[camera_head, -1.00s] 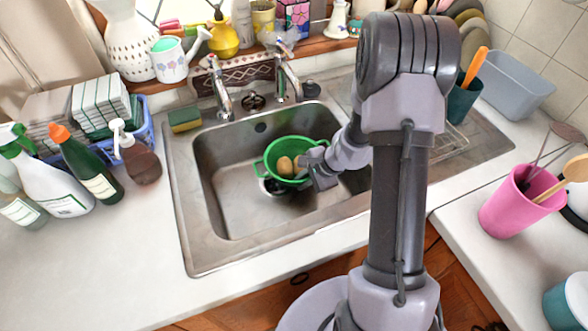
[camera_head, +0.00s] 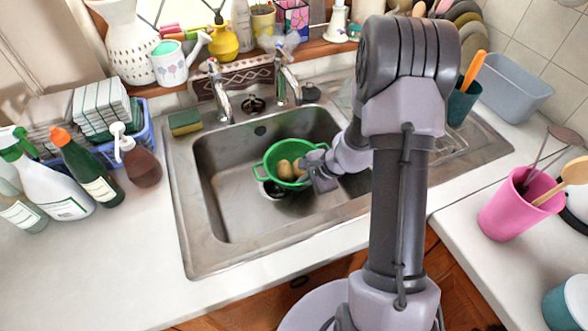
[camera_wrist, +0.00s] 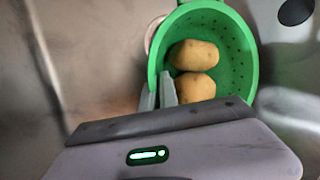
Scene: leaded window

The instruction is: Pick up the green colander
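The green colander (camera_head: 268,160) is in the sink basin, with potatoes (camera_head: 286,170) inside it. In the wrist view the colander (camera_wrist: 238,60) fills the upper right, with two potatoes (camera_wrist: 194,55) showing inside. My gripper (camera_head: 308,171) is at the colander's right side in the head view. In the wrist view the two fingers of my gripper (camera_wrist: 158,92) are close together, with the green rim between them. The gripper looks shut on the rim; the fingertips are partly hidden. Whether the colander touches the basin floor is unclear.
The steel sink (camera_head: 225,215) has free floor left of and in front of the colander. Taps (camera_head: 284,80) stand behind it. A sponge (camera_head: 185,121), bottles (camera_head: 90,175) and a soap dispenser (camera_head: 138,160) are left. A pink cup (camera_head: 510,205) with utensils stands right.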

